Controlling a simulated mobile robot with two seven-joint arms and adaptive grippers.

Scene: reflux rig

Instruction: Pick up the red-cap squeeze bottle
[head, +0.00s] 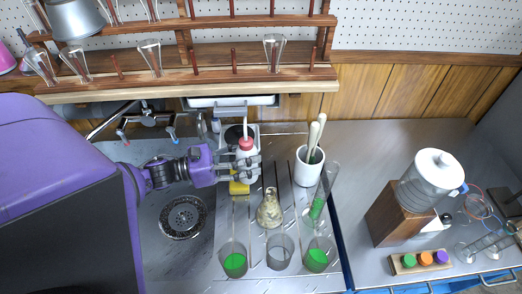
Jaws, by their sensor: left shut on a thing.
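The red-cap squeeze bottle (246,144) stands behind the front row of glassware, right of the sink. Its red cap and thin white spout show, while most of its body is hidden by the gripper. My left gripper (247,163) reaches in from the left and is shut on the bottle below the cap. I cannot tell whether the bottle is lifted. My right gripper is not in view.
Beakers with green liquid (234,263), an empty beaker (280,250) and a flask (269,212) stand in front. A white pot with pestles (309,167) is to the right. A wooden rack (200,74) hangs above. The right counter (365,150) has free room.

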